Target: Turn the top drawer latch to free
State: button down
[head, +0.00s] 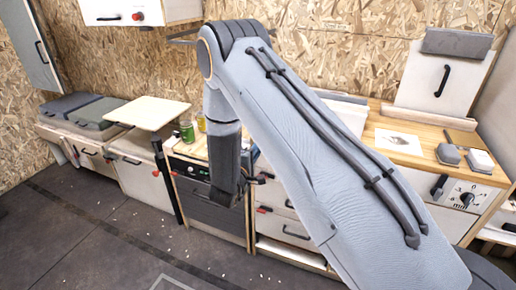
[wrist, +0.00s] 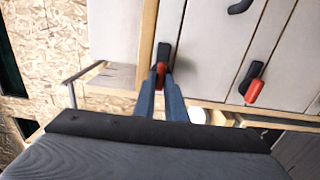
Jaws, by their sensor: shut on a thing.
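The latch between my fingers has a black base (wrist: 165,49) and a red tab (wrist: 160,70) in the wrist view. It sits on a pale drawer front beside a wooden edge strip. My gripper (wrist: 161,84) is shut on the red tab, and its blue-grey fingers hide part of it. I take this to be the top drawer latch. In the head view my gripper (head: 259,180) is by the upper drawer of the middle cabinet, where the latch is mostly hidden.
Another latch (wrist: 254,86) with a red tab and a black handle (wrist: 239,7) show in the wrist view. A lower drawer handle (head: 295,234) shows in the head view. Green cans (head: 187,132) stand on the worktop. The floor (head: 110,220) has small pale scraps and is otherwise open.

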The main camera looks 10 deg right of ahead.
jog(key=shift+a, duration=0.15)
jog(key=c, duration=1.8)
grip_release()
jog(key=b+v, duration=0.1)
jog(key=v, duration=0.6)
jog(key=shift+s+b, duration=0.25)
jog(key=shift+b, duration=0.05)
jog(key=shift+a, duration=0.15)
